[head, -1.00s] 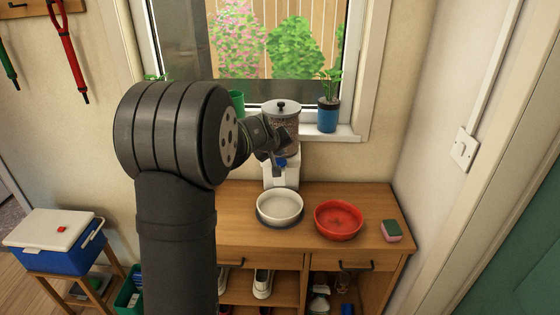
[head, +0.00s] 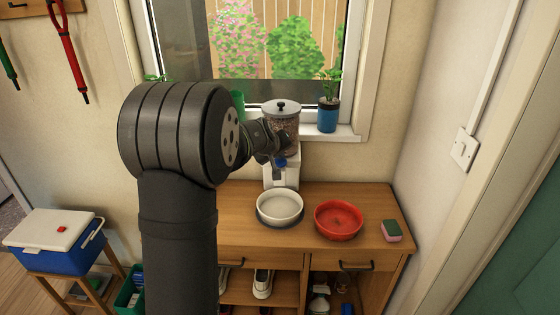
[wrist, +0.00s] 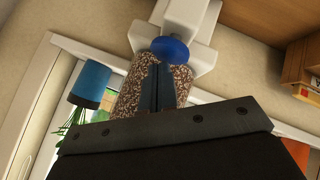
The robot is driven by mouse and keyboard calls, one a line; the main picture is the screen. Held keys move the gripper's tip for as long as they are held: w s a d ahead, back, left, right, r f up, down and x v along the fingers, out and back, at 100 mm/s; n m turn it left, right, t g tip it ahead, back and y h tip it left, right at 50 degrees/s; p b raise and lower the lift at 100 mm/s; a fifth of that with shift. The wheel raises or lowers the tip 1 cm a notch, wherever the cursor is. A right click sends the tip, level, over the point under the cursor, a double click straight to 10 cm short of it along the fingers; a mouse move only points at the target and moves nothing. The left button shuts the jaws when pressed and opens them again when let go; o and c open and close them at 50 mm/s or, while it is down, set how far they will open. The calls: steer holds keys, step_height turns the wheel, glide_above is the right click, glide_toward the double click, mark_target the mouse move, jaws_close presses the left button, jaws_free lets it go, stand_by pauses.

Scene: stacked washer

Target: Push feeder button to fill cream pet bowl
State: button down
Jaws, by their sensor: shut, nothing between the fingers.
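The feeder stands at the back of the wooden cabinet, with a white body (head: 280,178) and a clear hopper (head: 284,118) of brown kibble. Its round blue button (head: 281,162) is partly hidden by my gripper (head: 279,158) in the head view. In the wrist view the blue button (wrist: 171,49) lies just beyond the tips of my gripper (wrist: 156,62), which is shut and empty. I cannot tell whether the tips touch it. The cream bowl (head: 280,206) sits below the feeder, in front of it, and no food shows in it.
A red bowl (head: 338,219) stands right of the cream bowl, and a pink and green sponge (head: 391,231) lies farther right on the cabinet top (head: 235,208). A potted plant in a blue pot (head: 327,117) stands on the sill close to the hopper.

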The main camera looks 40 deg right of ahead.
mark_target(279, 162)
steer(key=shift+f, duration=0.7)
stand_by(0.6)
steer(key=shift+r, duration=1.2)
steer(key=shift+r, duration=0.1)
steer(key=shift+r, duration=2.45)
step_height(279, 162, up, 4)
steer(key=shift+f, duration=0.1)
